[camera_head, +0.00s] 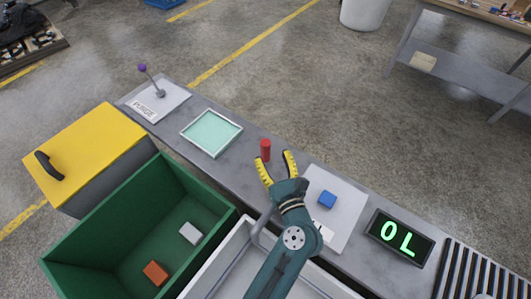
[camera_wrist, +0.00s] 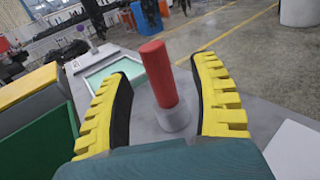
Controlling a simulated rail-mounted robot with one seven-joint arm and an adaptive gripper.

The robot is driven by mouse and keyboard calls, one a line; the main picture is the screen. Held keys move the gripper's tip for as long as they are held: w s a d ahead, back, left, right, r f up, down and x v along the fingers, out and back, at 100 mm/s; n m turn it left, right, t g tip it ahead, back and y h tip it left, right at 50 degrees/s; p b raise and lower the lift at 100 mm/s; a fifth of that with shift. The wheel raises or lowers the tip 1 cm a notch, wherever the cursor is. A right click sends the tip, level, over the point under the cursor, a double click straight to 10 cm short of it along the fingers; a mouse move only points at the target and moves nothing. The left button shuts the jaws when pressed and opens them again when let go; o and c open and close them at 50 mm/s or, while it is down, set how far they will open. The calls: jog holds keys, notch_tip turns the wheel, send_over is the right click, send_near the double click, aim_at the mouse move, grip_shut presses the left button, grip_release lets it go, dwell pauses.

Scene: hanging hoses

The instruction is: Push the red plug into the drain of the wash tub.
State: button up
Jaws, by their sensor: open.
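The red plug (camera_head: 265,149) stands upright on the grey bench; in the wrist view it is a red cylinder (camera_wrist: 157,72) on a short grey base (camera_wrist: 173,118). My gripper (camera_head: 276,164) is open, its yellow fingers pointing at the plug. In the wrist view the plug appears between the two fingers (camera_wrist: 164,72), with gaps on both sides; I see no contact. The pale wash tub (camera_head: 222,262) is at the bottom of the head view, partly covered by my arm. Its drain cannot be made out.
A green bin (camera_head: 92,232) holds an orange and a white block. A yellow-topped box (camera_head: 90,150) stands left. On the bench are a purple-knobbed lever (camera_head: 150,80), a glassy tray (camera_head: 211,132), a blue button (camera_head: 327,199) and a green-digit display (camera_head: 399,238).

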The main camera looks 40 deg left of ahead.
aim_at(267, 150)
jog(key=b+x, duration=0.1)
jog(key=x, duration=0.4)
jog(key=shift+s+a+b, duration=0.15)
jog(key=shift+s+b, duration=0.1)
jog(key=shift+b, duration=0.1)
grip_shut()
